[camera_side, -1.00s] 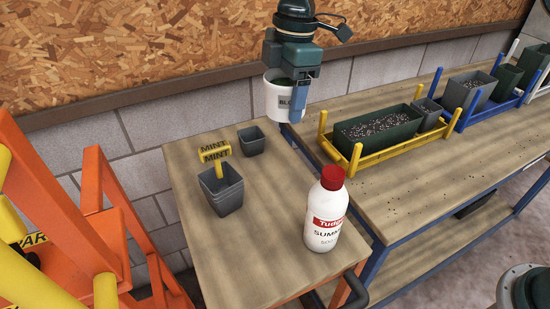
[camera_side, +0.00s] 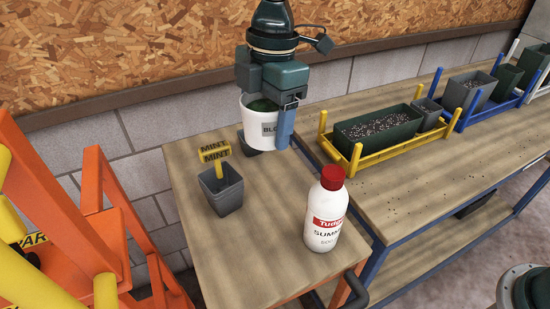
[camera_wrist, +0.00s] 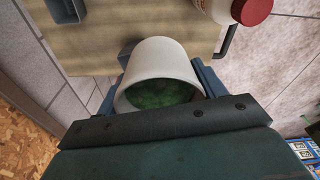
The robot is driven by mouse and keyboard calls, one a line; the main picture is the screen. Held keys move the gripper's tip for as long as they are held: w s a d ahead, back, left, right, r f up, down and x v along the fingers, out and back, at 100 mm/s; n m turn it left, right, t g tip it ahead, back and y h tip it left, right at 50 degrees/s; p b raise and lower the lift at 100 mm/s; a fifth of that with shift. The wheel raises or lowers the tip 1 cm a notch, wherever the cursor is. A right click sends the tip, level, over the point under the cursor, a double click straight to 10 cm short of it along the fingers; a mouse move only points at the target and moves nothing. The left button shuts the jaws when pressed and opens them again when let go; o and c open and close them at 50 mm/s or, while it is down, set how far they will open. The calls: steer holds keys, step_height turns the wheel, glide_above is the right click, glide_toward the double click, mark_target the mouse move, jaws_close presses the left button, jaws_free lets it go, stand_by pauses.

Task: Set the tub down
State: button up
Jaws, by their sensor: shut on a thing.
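In the wrist view the tub (camera_wrist: 160,62) sits between my fingers, with green contents inside.
A grey pot (camera_side: 222,192) with yellow MINT tags stands at the table's left. A white bottle with a red cap (camera_side: 326,212) stands at the right. Right of the table, a bench holds a yellow rack (camera_side: 372,160) with soil-filled planters. The table's middle and front are clear.

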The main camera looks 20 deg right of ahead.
mark_target(252, 271)
steer(key=s+a+n, duration=0.4)
steer(key=s+a, duration=0.3)
steer(key=s, duration=0.3)
steer(key=shift+s+a, duration=0.4)
step_height(252, 271, down, 20)
steer(key=shift+r, duration=0.1)
stand_by(0.4)
steer(key=shift+f, duration=0.2)
steer(key=o, duration=1.1)
steer(key=shift+r, duration=0.1)
